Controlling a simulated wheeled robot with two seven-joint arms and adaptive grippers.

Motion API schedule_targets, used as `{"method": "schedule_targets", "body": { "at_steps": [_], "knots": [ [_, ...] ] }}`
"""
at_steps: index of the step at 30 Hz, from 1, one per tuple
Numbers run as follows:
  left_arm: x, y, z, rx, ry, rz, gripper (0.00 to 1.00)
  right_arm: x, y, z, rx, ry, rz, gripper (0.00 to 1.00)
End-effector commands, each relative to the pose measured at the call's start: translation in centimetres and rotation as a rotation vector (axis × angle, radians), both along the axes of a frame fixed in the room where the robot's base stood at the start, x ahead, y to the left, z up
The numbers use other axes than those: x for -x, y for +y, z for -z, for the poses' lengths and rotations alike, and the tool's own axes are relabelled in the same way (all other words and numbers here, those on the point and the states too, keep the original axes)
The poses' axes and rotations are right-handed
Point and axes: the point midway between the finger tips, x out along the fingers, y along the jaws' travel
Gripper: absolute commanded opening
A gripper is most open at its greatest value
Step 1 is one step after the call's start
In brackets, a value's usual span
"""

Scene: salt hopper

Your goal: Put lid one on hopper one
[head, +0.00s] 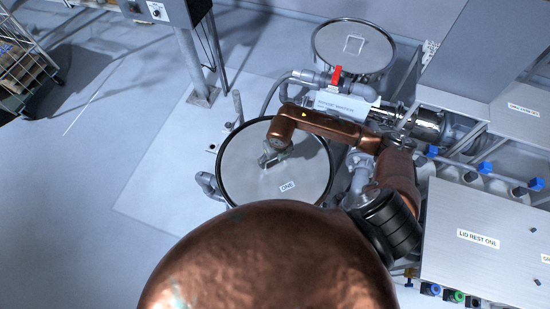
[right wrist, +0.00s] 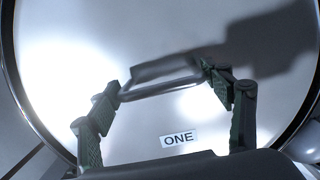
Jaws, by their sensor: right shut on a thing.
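Lid one (head: 300,165) is a round pale metal disc with a dark rim and a label reading ONE. It covers the place of hopper one in the middle of the head view, and hides the hopper's mouth. I cannot tell whether it rests fully on the hopper or is slightly above it. My right gripper (head: 274,158) is over the lid's centre, shut on its bar handle. In the right wrist view the fingers (right wrist: 165,95) are at both ends of the handle (right wrist: 160,87), and the lid (right wrist: 110,45) fills the picture. My left gripper is not in view.
Lid rest one (head: 478,265) is a bare metal top at the right. A second round lidded vessel (head: 353,45) stands at the back. A red-handled valve (head: 336,76) and pipes lie behind the lid.

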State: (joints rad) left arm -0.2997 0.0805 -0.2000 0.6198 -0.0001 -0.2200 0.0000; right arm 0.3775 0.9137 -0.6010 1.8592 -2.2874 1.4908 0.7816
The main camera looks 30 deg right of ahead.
Motion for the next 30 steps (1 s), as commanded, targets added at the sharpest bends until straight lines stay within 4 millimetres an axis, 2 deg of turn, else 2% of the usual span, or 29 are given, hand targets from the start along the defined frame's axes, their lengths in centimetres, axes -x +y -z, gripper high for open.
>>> {"method": "schedule_targets", "body": {
  "at_steps": [10, 29, 30],
  "knots": [
    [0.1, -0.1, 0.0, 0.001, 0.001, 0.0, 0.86, -0.1, 0.1, -0.1, -0.002, -0.003, 0.0, 0.17],
    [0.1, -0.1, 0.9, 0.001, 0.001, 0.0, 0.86, -0.1, 0.1, 0.9, -0.002, -0.003, 0.0, 0.17],
    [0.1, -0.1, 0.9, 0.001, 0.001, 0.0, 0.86, -0.1, 0.1, 0.8, -0.002, -0.003, 0.0, 0.76]
  ]
}}
